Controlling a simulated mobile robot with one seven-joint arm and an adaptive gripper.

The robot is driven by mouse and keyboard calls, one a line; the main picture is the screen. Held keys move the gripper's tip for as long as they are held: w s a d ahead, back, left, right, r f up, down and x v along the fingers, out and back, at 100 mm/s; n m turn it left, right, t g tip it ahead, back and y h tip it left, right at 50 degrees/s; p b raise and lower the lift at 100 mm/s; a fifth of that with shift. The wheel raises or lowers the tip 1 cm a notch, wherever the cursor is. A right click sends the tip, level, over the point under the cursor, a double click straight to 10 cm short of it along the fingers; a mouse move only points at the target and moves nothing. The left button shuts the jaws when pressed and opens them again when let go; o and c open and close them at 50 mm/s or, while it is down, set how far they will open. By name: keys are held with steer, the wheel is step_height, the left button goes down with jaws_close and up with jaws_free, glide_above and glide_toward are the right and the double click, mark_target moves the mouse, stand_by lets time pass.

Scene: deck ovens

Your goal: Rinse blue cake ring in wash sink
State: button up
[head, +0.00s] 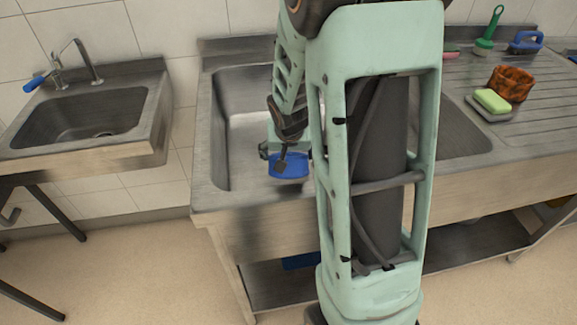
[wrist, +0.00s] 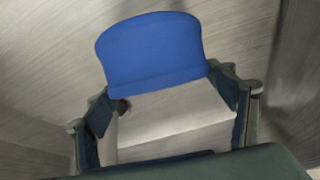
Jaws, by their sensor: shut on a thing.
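The blue cake ring (head: 289,165) hangs from my gripper (head: 277,158) over the left part of the large wash sink (head: 221,130) in the head view. In the wrist view the blue cake ring (wrist: 152,50) shows as a curved blue wall beyond the fingertips of my gripper (wrist: 172,98). My gripper is shut on the ring. The ring appears to be inside the basin opening, but its height above the basin floor cannot be told. My arm hides the middle of the sink and any tap there.
A small sink (head: 85,118) with a blue-handled tap (head: 62,68) is at the left.

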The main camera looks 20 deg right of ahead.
step_height(320, 180, up, 24)
steer(key=p, duration=1.6)
steer(key=shift+f, duration=0.15)
stand_by(0.3)
stand_by(2.0)
step_height(320, 180, up, 4)
steer(key=p, duration=0.2)
steer(key=shift+p, duration=0.4)
stand_by(0.4)
